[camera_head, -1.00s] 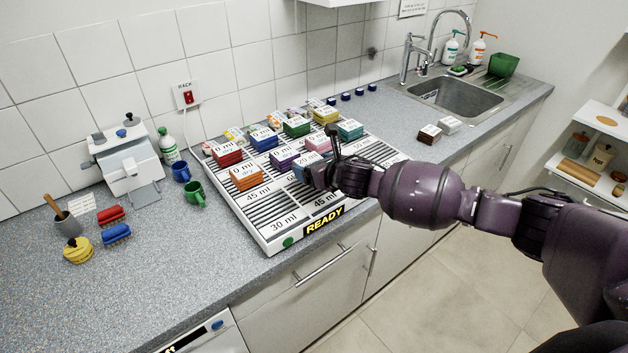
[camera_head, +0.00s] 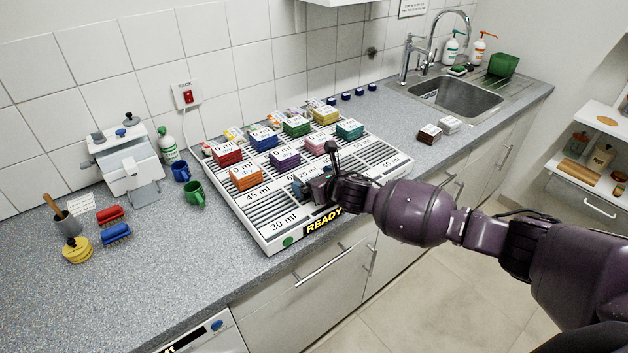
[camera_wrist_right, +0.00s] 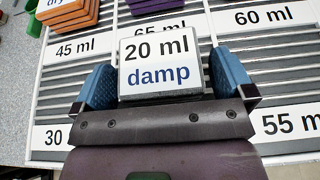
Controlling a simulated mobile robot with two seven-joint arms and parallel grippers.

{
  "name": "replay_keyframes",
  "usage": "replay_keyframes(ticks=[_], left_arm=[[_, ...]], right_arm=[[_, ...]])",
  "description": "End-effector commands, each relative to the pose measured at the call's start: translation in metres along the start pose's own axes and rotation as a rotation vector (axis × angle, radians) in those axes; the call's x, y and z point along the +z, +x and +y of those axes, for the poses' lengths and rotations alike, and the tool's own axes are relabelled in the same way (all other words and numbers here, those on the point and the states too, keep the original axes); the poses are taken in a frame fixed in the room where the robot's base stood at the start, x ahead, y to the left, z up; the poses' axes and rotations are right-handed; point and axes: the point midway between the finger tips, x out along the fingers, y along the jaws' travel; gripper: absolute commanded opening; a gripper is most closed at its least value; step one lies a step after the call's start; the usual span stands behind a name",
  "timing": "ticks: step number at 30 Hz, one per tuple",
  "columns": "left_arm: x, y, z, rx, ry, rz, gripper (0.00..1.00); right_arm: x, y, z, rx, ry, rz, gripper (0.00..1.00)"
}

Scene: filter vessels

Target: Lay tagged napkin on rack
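The tagged napkin is a small block with a white "20 ml damp" tag (camera_wrist_right: 160,62). It is in the front part of the slatted rack (camera_head: 262,236), in front of the purple block; in the head view (camera_head: 300,181) it is partly covered by my gripper. My right gripper (camera_wrist_right: 165,85) has its blue-padded fingers on either side of the napkin. The pads show beside it with a narrow gap at the right, so the gripper looks open around it. Whether the napkin's underside touches the slats is hidden. My left gripper is not in view.
Other tagged blocks stand on the rack, including an orange one (camera_head: 246,177), a purple one (camera_head: 285,159) and a teal one (camera_head: 349,130). A lit READY sign (camera_head: 324,221) is on the rack's front edge. Green mug (camera_head: 194,194) stands left; sink (camera_head: 458,97) lies right.

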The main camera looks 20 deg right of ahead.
Motion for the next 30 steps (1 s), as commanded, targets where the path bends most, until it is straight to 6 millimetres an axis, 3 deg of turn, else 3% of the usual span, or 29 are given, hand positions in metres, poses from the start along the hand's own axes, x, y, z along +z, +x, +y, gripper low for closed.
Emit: replay_keyframes(ticks=[11,30], left_arm=[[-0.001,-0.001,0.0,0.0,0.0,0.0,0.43],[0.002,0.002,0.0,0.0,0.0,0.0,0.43]], right_arm=[[0.003,-0.006,-0.001,-0.001,-0.002,0.0,1.0],[0.002,-0.096,0.0,0.0,-0.003,0.0,1.0]])
